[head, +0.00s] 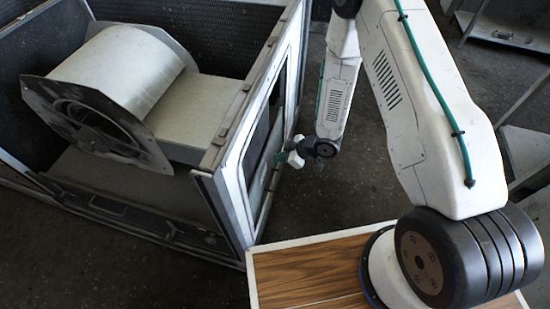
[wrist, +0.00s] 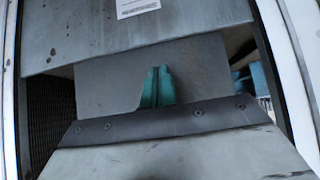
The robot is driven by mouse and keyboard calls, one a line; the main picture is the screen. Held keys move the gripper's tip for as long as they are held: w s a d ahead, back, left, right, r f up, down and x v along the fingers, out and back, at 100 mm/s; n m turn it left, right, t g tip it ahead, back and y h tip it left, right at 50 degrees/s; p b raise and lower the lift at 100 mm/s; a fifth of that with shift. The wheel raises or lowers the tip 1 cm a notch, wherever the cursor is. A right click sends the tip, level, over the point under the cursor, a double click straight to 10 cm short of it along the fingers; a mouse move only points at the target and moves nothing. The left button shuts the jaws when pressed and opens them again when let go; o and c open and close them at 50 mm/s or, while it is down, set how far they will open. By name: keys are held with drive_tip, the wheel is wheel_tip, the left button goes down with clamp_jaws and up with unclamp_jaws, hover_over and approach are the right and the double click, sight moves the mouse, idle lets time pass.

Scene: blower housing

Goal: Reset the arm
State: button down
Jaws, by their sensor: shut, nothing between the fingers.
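My gripper (head: 281,157) is at the end of my arm, close to the outer side of the metal cabinet (head: 220,125) in the head view. In the wrist view its two green fingers (wrist: 157,74) are together, with nothing between them. They are in front of a grey metal plate (wrist: 105,80); I cannot tell whether they touch it. My arm is bent, reaching from its base at the lower right up and then down toward the cabinet.
The blower housing (head: 128,68), a rounded metal drum with a dark flange, sits inside the open cabinet. My arm's base stands on a wooden top (head: 300,275). Dark floor (head: 345,185) is clear between them. Metal shelving (head: 520,150) is at the right.

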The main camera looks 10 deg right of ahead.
drive_tip(key=shift+d+r, duration=0.25)
drive_tip(key=s+d+f+m+g+h, duration=0.2)
drive_tip(key=s+d+h, duration=0.3)
drive_tip(key=d, duration=0.4)
drive_tip(key=s+d+r+m+g+h, duration=0.1)
drive_tip(key=d+r+m+h, duration=0.2)
drive_tip(key=r, duration=0.6)
drive_tip(key=d+r+m+g+h, duration=0.1)
drive_tip(key=d+r+m+h, duration=0.1)
drive_tip(key=d+r, duration=0.45)
drive_tip(key=s+a+r+m, duration=0.1)
drive_tip(key=s+r+m, duration=0.1)
drive_tip(key=s+r, duration=0.5)
drive_tip(key=s+a+r+m+t+y, duration=0.1)
drive_tip(key=s+r, duration=0.6)
drive_tip(key=r, duration=0.9)
drive_tip(key=s+a+r+m, duration=0.2)
drive_tip(key=s+r, duration=0.5)
drive_tip(key=r, duration=0.5)
drive_tip(key=shift+s+m+y, duration=0.4)
drive_tip(key=shift+m, duration=0.1)
